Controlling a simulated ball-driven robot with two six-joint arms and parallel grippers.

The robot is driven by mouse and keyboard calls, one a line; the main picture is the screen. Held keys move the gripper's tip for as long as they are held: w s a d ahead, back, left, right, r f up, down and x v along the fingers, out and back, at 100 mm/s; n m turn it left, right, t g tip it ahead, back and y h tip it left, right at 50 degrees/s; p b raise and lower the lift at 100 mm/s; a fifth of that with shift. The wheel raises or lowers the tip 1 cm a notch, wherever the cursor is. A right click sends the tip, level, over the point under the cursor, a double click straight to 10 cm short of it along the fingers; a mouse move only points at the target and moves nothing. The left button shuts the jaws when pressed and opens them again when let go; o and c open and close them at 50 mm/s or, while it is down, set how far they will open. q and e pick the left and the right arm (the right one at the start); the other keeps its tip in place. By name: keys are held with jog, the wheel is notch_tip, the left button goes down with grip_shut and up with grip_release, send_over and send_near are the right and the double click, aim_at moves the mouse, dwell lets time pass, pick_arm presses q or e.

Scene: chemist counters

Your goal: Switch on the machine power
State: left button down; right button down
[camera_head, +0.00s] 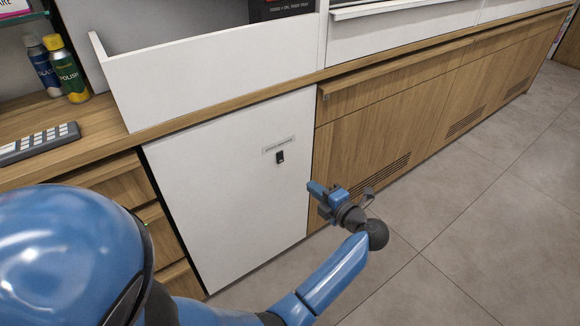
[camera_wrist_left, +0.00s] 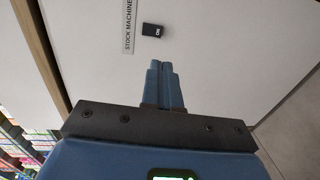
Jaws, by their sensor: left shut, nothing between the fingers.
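A small black switch (camera_head: 280,157) sits on the white front panel (camera_head: 225,205), just under a label strip (camera_head: 278,144). In the left wrist view the switch (camera_wrist_left: 152,30) carries white lettering that looks like "ON", and the label (camera_wrist_left: 128,27) beside it reads "STOCK MACHINE". My left gripper (camera_head: 312,188) is right of and below the switch in the head view, its fingers pointing toward the panel. In the wrist view its blue fingers (camera_wrist_left: 162,66) are together with nothing between them, and their tips appear just short of the switch. I see no contact with it. My right gripper is not in view.
Wooden cabinet doors (camera_head: 390,125) with vents stand right of the panel. A wooden counter edge (camera_head: 230,104) runs above it. A keypad (camera_head: 40,142) and two bottles (camera_head: 66,70) are at the left. The tiled floor (camera_head: 480,230) on the right is clear.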

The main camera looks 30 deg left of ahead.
pick_arm(q)
jog(key=shift+w+d, duration=0.1)
jog(key=shift+d, duration=0.05)
jog(key=b, duration=0.4)
send_near(281, 162)
jog(key=x, duration=0.5)
jog(key=shift+w+f, duration=0.1)
jog(key=shift+b+x, duration=0.45)
jog(key=shift+x, duration=0.45)
